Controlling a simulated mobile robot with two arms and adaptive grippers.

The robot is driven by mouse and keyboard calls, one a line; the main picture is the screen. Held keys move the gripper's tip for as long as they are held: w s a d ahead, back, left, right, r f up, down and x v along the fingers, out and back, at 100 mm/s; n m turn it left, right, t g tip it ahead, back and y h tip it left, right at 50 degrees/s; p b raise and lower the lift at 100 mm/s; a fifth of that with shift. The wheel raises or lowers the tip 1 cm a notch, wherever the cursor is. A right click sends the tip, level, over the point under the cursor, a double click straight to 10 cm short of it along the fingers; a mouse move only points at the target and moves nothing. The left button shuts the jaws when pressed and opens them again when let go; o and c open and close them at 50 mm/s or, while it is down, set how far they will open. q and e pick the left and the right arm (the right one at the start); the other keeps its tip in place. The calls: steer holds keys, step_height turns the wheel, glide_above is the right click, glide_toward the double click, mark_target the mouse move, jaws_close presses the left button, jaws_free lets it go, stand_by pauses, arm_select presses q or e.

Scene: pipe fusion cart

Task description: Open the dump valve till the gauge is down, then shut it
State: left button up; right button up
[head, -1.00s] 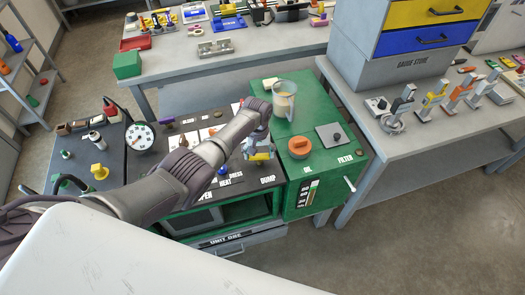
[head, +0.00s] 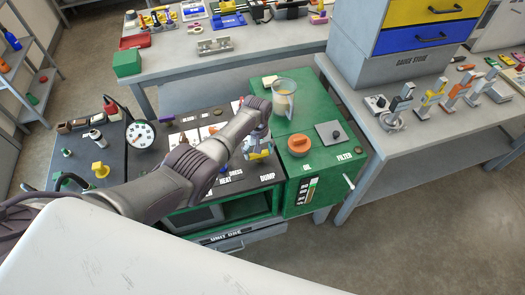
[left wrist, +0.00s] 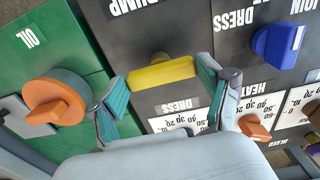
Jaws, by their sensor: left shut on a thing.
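The dump valve's yellow bar handle (left wrist: 162,73) lies between the two fingers of my left gripper (left wrist: 165,95) in the left wrist view, with a finger at each end. The bar runs roughly parallel to the DUMP lettering above it. In the head view my left gripper (head: 257,146) is over the right part of the dark panel, and the handle is mostly hidden by the arm. The round white gauge (head: 140,135) stands at the panel's left; its needle is too small to read surely. My right gripper is not in view.
An orange knob (left wrist: 56,97) on the green oil cabinet (head: 312,112) is close to one finger. A blue knob (left wrist: 277,46) and a smaller orange knob (left wrist: 254,127) are on the other side. A clear jug (head: 284,98) stands on the cabinet behind the gripper.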

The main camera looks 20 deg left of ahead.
arm_select(q)
steer(key=o, duration=1.1)
steer(key=shift+d+f, duration=0.1)
steer(key=shift+f, duration=0.05)
steer(key=shift+r, duration=0.65)
step_height(320, 180, up, 11)
